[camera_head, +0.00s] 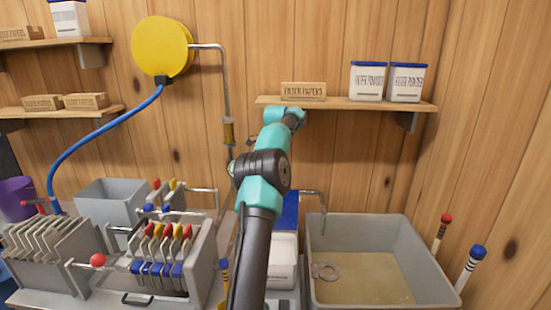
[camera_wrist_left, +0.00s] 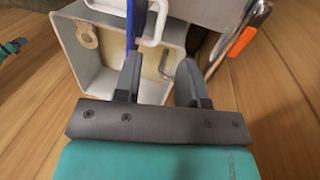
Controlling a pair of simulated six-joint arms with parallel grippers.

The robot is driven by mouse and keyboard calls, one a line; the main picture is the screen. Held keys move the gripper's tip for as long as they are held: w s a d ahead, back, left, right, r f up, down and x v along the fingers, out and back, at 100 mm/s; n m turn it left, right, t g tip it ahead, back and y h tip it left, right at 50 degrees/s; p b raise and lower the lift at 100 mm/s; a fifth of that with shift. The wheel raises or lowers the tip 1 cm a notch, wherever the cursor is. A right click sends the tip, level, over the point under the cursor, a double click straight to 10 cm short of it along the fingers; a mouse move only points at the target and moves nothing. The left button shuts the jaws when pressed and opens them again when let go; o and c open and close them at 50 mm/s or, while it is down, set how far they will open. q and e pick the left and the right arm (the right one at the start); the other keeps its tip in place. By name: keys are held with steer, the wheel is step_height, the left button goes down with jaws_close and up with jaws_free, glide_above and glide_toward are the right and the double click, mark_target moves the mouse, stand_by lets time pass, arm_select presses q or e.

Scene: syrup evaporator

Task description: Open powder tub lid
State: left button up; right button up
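The powder tub (camera_head: 283,262) is a white box at the bottom centre of the head view, partly hidden by my arm. Its blue lid (camera_head: 291,212) stands up at the tub's back. In the left wrist view the lid (camera_wrist_left: 131,30) shows as a narrow blue strip by one fingertip; I cannot tell whether they touch. My left gripper (camera_wrist_left: 160,75) is open, its two dark fingers apart with nothing seen held between them. It is hidden in the head view.
A grey basin (camera_head: 424,262) with a ring (camera_head: 325,271) inside stands right of the tub. A filter rack (camera_head: 160,262) with coloured tabs is on the left. A shelf (camera_head: 345,103) above holds two blue-lidded powder tubs (camera_head: 387,82) and a filter-paper box (camera_head: 303,91).

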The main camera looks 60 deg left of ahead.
arm_select(q)
steer(key=shift+w+a+r, duration=0.1)
steer(key=shift+r, duration=0.6)
steer(key=shift+w+a+r, duration=0.1)
steer(key=shift+r, duration=0.6)
